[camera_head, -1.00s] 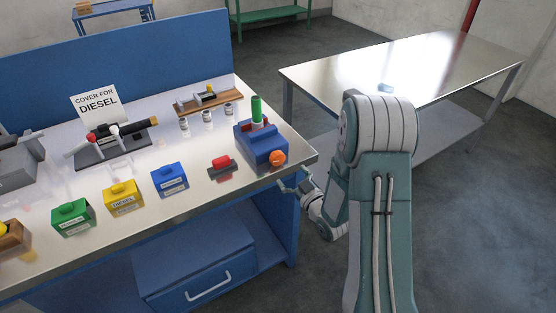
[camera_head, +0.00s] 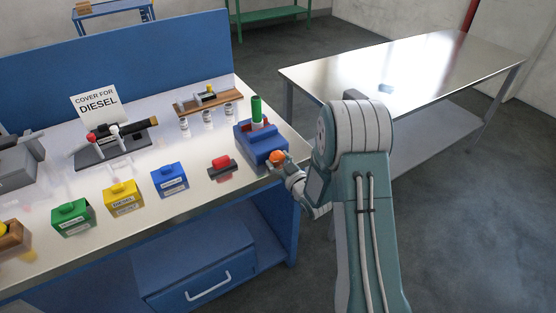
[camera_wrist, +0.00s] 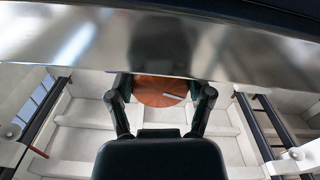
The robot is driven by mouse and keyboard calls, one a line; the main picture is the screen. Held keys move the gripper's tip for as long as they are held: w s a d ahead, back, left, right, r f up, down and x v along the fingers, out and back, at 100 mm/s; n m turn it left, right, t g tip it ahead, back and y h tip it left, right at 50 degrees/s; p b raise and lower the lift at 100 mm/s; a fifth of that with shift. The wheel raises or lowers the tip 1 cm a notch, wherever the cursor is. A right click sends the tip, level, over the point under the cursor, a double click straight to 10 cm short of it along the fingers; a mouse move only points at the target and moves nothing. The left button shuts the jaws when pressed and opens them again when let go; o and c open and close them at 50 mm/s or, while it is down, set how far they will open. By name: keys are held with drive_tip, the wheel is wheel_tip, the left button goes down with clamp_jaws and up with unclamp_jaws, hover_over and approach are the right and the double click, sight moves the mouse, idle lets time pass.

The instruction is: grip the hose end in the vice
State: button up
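The vice (camera_head: 256,143) is a blue block with a red part on top, at the right end of the bench. The hose end (camera_head: 257,108), green with a pale lower part, stands upright at its top; I cannot tell how tightly the jaws sit on it. An orange round knob (camera_head: 277,157) is on the vice's front right side. My gripper (camera_head: 283,163) is at this knob. In the wrist view the knob (camera_wrist: 158,92), with a pale line across it, lies between the two fingers of my gripper (camera_wrist: 160,90). The fingers are spread, with slight gaps beside the knob.
The bench's metal edge (camera_wrist: 60,40) crosses the top of the wrist view. A red piece on a dark base (camera_head: 222,168) and blue, yellow and green boxes (camera_head: 170,181) stand left of the vice.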

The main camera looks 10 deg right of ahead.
drive_tip(key=shift+m, duration=0.3)
drive_tip(key=shift+a+r+m, duration=0.1)
drive_tip(key=shift+m, duration=2.6)
drive_tip(key=o, duration=1.1)
drive_tip(key=shift+w, duration=0.1)
drive_tip(key=shift+o, duration=0.2)
drive_tip(key=v, duration=1.2)
